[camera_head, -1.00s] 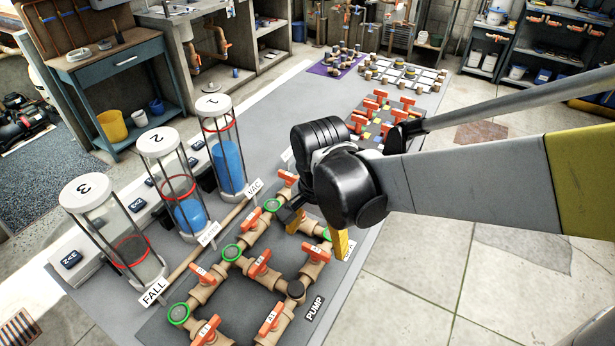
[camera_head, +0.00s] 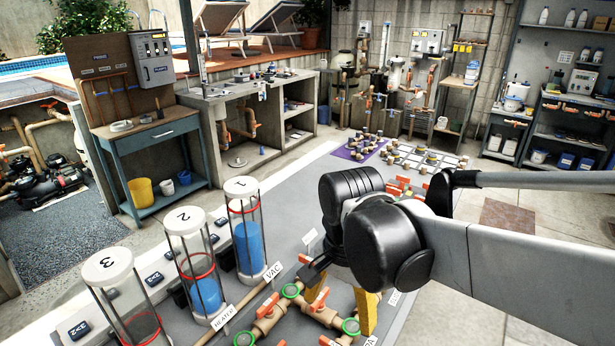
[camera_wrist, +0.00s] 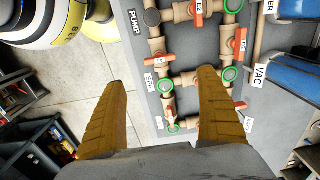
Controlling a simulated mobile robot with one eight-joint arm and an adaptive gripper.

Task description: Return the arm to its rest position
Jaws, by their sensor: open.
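My arm reaches in from the right in the head view, and my gripper (camera_head: 345,290) hangs above the grey table (camera_head: 225,180), partly hidden behind my black wrist joint. In the wrist view, the two yellow-brown fingers of my gripper (camera_wrist: 163,115) stand wide apart with nothing between them. Below them is the pipe board (camera_wrist: 180,60) with tan pipes, red-handled valves and green rings. The fingers appear apart from the pipes.
Three clear cylinders numbered 1 (camera_head: 246,235), 2 (camera_head: 193,260) and 3 (camera_head: 120,300) stand left of my gripper. Cylinders 1 and 2 hold blue. A purple mat (camera_head: 358,149) with small pieces lies behind. Open concrete floor (camera_head: 505,260) is at right.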

